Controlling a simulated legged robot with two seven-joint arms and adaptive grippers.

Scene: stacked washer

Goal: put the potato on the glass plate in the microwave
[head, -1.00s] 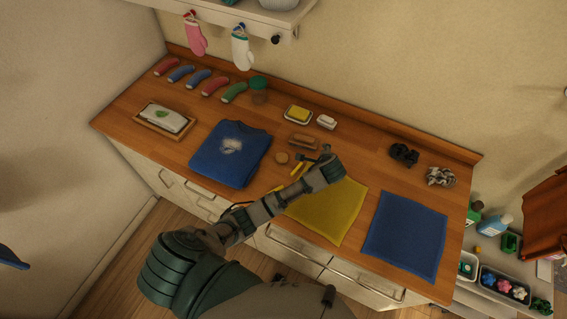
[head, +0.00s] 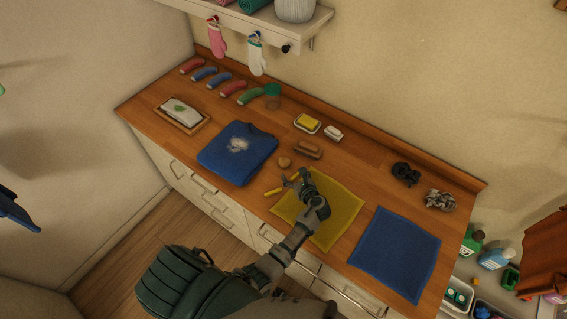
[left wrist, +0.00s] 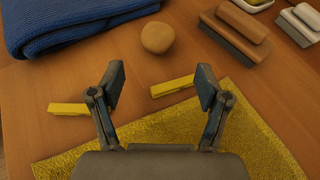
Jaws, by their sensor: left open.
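I see no potato, glass plate or microwave in either view. My left gripper (head: 291,181) is open and empty above the counter, at the upper left edge of the yellow cloth (head: 340,215). In the left wrist view, its two fingers (left wrist: 160,84) stand wide apart. A small round tan object (head: 284,162) lies on the wood beyond the fingertips; it also shows in the left wrist view (left wrist: 157,37), and I cannot tell what it is. One yellow peg-like stick (left wrist: 172,86) lies between the fingertips, and another (left wrist: 68,109) lies left of them. My right gripper is not in view.
A folded blue garment (head: 236,152) lies left of the gripper. Brushes (head: 307,148) and a yellow block in a dish (head: 307,123) lie behind. A blue cloth (head: 396,250) lies to the right. Bare wood (head: 355,165) shows behind the yellow cloth.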

